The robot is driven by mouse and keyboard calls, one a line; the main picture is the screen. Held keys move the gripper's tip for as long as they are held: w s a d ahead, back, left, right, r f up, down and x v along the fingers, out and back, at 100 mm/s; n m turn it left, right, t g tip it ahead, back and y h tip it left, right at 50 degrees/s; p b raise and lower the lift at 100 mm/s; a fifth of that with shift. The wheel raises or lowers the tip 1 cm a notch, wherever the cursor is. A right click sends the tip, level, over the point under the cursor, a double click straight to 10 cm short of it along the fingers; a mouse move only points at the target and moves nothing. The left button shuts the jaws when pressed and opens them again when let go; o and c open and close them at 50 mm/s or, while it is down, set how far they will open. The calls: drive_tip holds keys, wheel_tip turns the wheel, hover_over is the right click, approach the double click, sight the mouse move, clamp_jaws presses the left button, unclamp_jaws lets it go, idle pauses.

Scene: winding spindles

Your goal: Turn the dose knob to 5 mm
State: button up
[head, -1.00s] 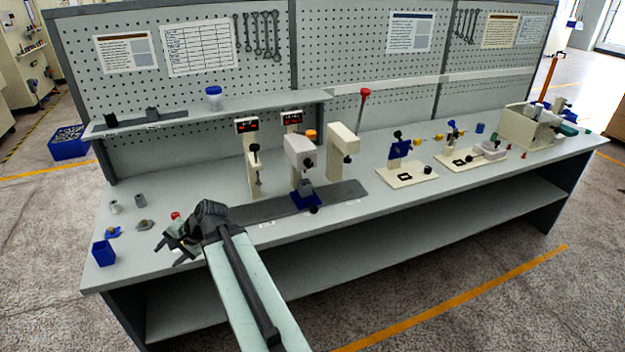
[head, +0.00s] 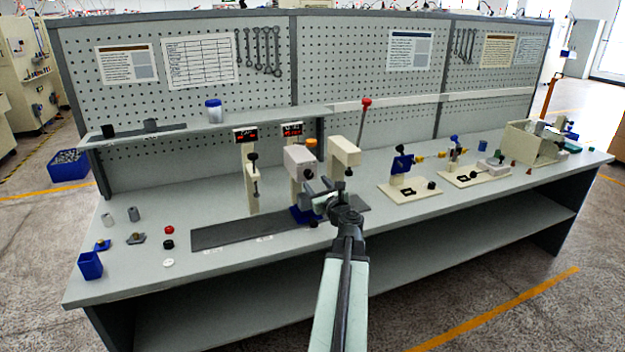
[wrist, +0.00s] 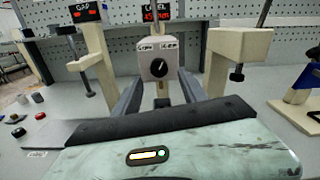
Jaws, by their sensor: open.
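A black round knob (wrist: 158,67) with a white pointer line sits on the front of a beige dispenser head (wrist: 157,52). The pointer tilts up and to the right. Two small labels above it are too small to read surely. The dispenser head (head: 298,156) also shows in the head view, with an orange cap on top. My gripper (wrist: 160,82) is open and empty. Its two dark fingers point at the head, one on each side of the knob and a little below it in the picture. The knob appears untouched. In the head view my gripper (head: 322,194) partly hides the blue base.
A red-lit display marked GAP (wrist: 85,12) and a second display (wrist: 156,11) stand behind. A beige post with a red-tipped lever (head: 345,153) stands close on the right. A slim beige post (head: 252,185) is at left. Small loose parts lie on the left of the bench.

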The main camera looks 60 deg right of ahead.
sight(311, 176)
drive_tip(key=x, duration=0.5)
drive_tip(key=shift+d, duration=0.1)
clamp_jaws()
drive_tip(key=shift+n, duration=0.3)
drive_tip(key=n, duration=1.1)
drive_tip(key=shift+s, duration=0.1)
drive_tip(key=shift+n, duration=0.3)
